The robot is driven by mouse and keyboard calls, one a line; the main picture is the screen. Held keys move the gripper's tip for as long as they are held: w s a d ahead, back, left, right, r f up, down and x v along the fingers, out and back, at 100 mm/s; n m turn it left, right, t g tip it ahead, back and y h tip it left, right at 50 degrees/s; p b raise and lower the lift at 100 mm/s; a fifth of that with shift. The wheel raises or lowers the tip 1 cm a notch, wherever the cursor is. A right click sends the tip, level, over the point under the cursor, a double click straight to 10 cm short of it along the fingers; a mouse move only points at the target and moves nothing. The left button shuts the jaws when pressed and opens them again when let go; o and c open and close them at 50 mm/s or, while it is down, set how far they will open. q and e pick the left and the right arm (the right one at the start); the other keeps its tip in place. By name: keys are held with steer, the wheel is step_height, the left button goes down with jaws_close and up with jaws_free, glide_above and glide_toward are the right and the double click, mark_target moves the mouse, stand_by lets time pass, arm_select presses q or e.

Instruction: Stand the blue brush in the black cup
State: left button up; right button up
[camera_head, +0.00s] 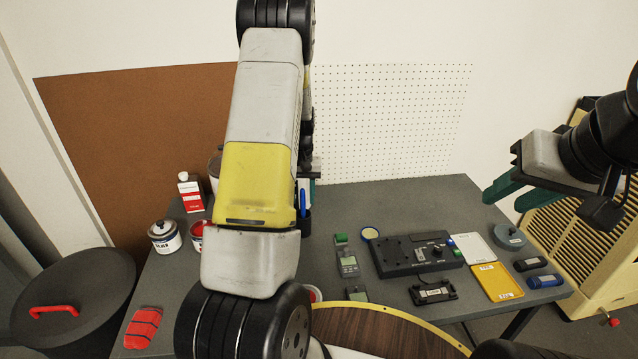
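The blue brush (302,197) shows as a narrow upright blue strip just right of my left forearm, at the back of the table. The black cup (305,224) is directly below it, partly covered by the same arm. The brush's lower end appears to be at the cup's mouth; I cannot tell how deep it sits. My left gripper (311,187) is mostly hidden behind its arm, with a sliver of green finger beside the brush. I cannot see whether it grips it. My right gripper (508,192) is open and empty, its green fingers apart beyond the table's right edge.
A red-and-white bottle (191,192), a paint can (164,237) and a red can (197,235) stand at left. A black device (416,254), yellow tray (496,282) and small meters (348,265) fill the right. A round wooden surface (375,335) is in front.

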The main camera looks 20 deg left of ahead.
arm_select(q)
step_height(320, 180, up, 8)
steer(key=shift+f, duration=0.1)
stand_by(0.5)
stand_by(0.7)
